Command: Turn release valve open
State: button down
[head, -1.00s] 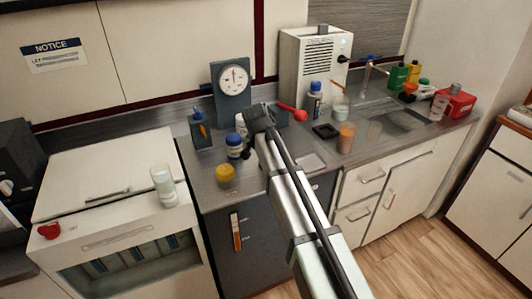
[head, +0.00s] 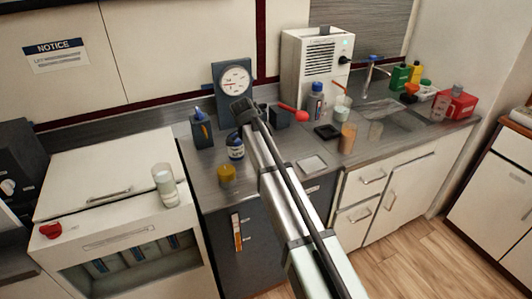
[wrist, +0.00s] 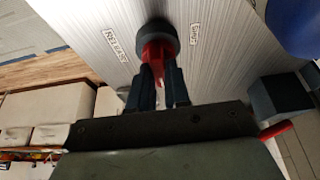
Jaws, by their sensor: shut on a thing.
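The release valve shows in the wrist view as a round dark knob with a red handle (wrist: 156,51) on a light grey panel.
A dark box with a red lever (head: 293,112) stands just right of my gripper. A white machine (head: 316,66) is behind right.

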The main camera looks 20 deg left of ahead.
dwell(0.4)
jog(key=c, duration=1.1)
grip_release()
jog(key=shift+r, duration=0.1)
jog(key=v, duration=1.3)
jog(key=shift+w+a+r, duration=0.1)
jog(key=shift+a+r, duration=0.05)
jog(key=shift+r, duration=0.2)
